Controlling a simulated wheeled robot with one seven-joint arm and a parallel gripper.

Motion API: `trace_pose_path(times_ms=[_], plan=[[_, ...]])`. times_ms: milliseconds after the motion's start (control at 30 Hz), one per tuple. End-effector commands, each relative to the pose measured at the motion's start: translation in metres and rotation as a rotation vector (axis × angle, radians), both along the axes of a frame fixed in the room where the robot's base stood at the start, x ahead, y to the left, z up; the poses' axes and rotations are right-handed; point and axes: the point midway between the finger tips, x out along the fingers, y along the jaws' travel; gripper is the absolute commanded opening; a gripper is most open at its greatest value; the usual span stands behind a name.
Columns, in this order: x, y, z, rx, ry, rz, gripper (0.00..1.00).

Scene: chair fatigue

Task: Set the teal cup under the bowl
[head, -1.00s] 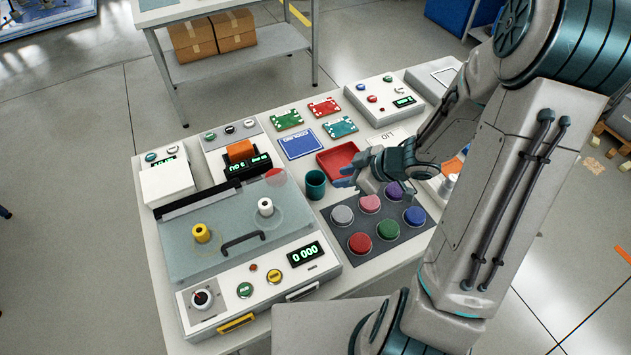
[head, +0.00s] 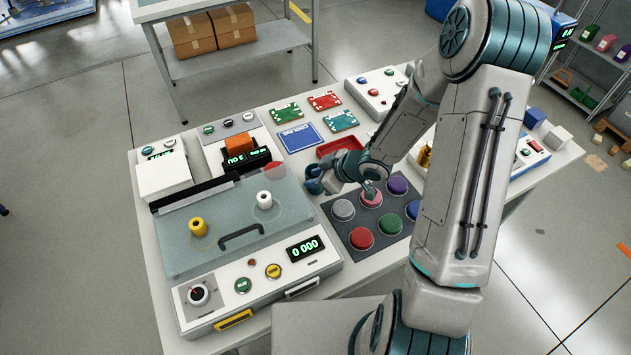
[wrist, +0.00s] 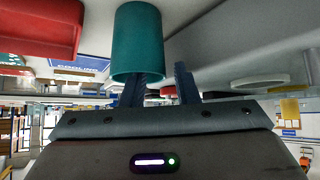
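The teal cup (head: 312,187) stands on the bench between the clear-lidded machine and the button pad, partly covered by my gripper in the head view. My gripper (head: 327,181) is low beside it, on its right. In the wrist view the cup (wrist: 138,40) is large, just past my fingertips (wrist: 160,82) and lined up with the left finger rather than the gap. The fingers are apart with nothing held between them. Whether a finger touches the cup I cannot tell. I cannot make out a clear bowl; a red square dish (head: 330,149) lies behind my gripper.
The dark button pad (head: 346,238) with several coloured buttons lies under my arm. The machine with a clear lid (head: 190,255) fills the left. A blue card (head: 299,138) and several circuit boards lie farther back. A control box (head: 372,90) stands at the back.

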Motion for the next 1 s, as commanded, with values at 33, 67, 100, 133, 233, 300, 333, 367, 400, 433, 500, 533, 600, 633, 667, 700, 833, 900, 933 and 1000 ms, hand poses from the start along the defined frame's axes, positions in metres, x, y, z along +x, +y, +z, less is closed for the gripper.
trace_pose_path(times_ms=[33, 67, 100, 133, 233, 300, 333, 367, 400, 433, 500, 533, 600, 633, 667, 700, 833, 900, 933, 1000], plan=[[0.000, 0.000, 0.000, 0.000, -0.001, -0.001, 0.28], [0.000, 0.000, 0.000, 0.000, -0.001, -0.001, 0.28], [0.000, 0.000, 0.000, 0.000, -0.001, -0.001, 0.28], [0.000, 0.000, 0.000, 0.000, -0.001, -0.001, 0.28], [0.000, 0.000, 0.000, 0.000, -0.001, -0.001, 0.08], [0.000, 0.000, 0.000, 0.000, -0.001, -0.001, 0.00], [0.000, 0.000, 0.000, 0.000, -0.001, -0.001, 0.00], [0.000, 0.000, 0.000, 0.000, -0.001, -0.001, 0.00], [0.000, 0.000, 0.000, 0.000, 0.000, -0.001, 0.00], [0.000, 0.000, 0.000, 0.000, 0.000, -0.001, 0.00], [0.000, 0.000, 0.000, 0.000, 0.000, -0.001, 0.00], [0.000, 0.000, 0.000, 0.000, 0.000, -0.001, 0.00], [0.000, 0.000, 0.000, 0.000, 0.000, -0.001, 0.00], [0.000, 0.000, 0.000, 0.000, 0.000, -0.001, 0.00], [0.000, 0.000, 0.000, 0.000, 0.000, -0.001, 0.00], [0.000, -0.001, 0.001, 0.000, 0.000, -0.001, 0.00], [0.000, -0.001, 0.005, 0.001, -0.001, -0.001, 0.00], [0.000, -0.001, 0.010, 0.000, -0.002, -0.001, 0.00], [0.000, -0.001, 0.013, -0.001, -0.003, 0.000, 0.00], [0.000, -0.001, 0.022, -0.001, -0.004, 0.000, 0.00]])
